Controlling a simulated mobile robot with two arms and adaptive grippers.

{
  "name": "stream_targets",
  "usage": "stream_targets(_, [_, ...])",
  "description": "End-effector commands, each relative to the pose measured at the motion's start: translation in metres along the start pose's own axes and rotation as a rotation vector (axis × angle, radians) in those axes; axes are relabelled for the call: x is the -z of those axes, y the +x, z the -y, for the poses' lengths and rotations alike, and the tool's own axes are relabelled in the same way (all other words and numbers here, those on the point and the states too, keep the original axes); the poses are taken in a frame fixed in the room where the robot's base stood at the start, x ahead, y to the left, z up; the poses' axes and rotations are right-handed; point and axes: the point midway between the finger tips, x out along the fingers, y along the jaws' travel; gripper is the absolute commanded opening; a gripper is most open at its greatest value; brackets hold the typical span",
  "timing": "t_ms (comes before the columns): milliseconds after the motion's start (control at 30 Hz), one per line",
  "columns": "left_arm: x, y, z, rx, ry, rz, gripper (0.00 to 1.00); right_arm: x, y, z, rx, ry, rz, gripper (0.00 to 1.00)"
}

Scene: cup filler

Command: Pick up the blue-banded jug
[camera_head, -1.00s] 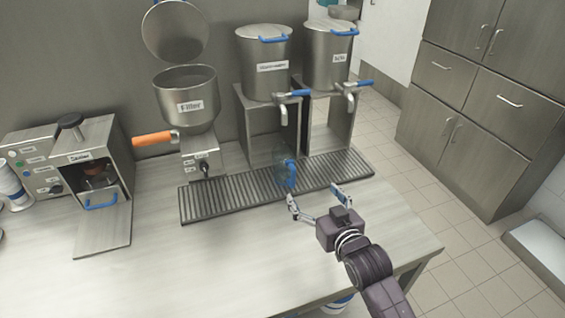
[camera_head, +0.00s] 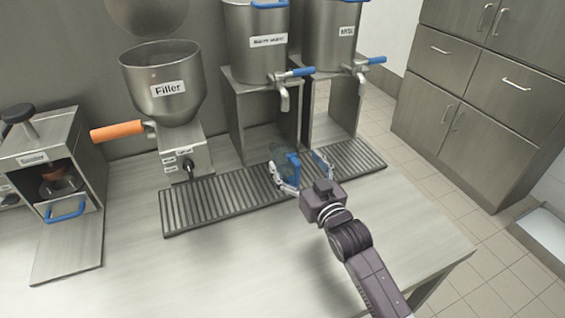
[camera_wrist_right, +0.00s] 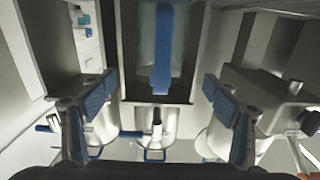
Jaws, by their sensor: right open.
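The jug (camera_head: 280,154) is clear with a blue handle and stands on the grated drip tray (camera_head: 225,196), below the hot water tank's tap. In the right wrist view its blue handle (camera_wrist_right: 162,50) lies between the two fingers, toward the top of the picture. My right gripper (camera_head: 302,172) is open, with one finger on each side of the handle. In the wrist view gaps show between the handle and the blue finger pads (camera_wrist_right: 160,95). My left gripper is not in view.
The filler (camera_head: 175,95) with its orange handle stands to the left. Two steel tanks (camera_head: 255,55) (camera_head: 332,45) with blue-levered taps rise behind the tray. A sealer machine (camera_head: 50,165) is at far left. The front counter (camera_head: 220,270) is clear.

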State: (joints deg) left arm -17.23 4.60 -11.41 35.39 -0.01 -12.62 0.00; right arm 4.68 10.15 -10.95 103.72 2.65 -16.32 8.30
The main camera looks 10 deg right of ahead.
Motion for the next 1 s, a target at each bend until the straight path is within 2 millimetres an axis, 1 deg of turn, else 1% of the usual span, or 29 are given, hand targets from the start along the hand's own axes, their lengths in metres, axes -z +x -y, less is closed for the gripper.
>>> stream_targets(100, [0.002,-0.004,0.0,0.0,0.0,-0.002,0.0,0.003,0.013,0.0,0.0,0.0,-0.002,0.81])
stream_targets(367, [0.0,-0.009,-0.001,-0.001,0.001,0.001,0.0,0.001,0.036,0.001,0.0,0.0,0.0,0.81])
stream_targets(600, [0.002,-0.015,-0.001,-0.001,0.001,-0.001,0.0,-0.002,0.066,0.0,0.0,-0.001,0.0,0.81])
stream_targets(733, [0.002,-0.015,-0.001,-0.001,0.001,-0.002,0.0,-0.003,0.073,0.001,0.0,-0.001,-0.001,0.81])
stream_targets(967, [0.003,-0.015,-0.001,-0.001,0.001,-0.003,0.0,-0.003,0.074,0.001,0.0,-0.001,-0.001,0.81])
stream_targets(1000, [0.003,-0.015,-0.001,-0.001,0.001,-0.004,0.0,-0.003,0.074,0.001,0.0,0.0,0.0,0.79])
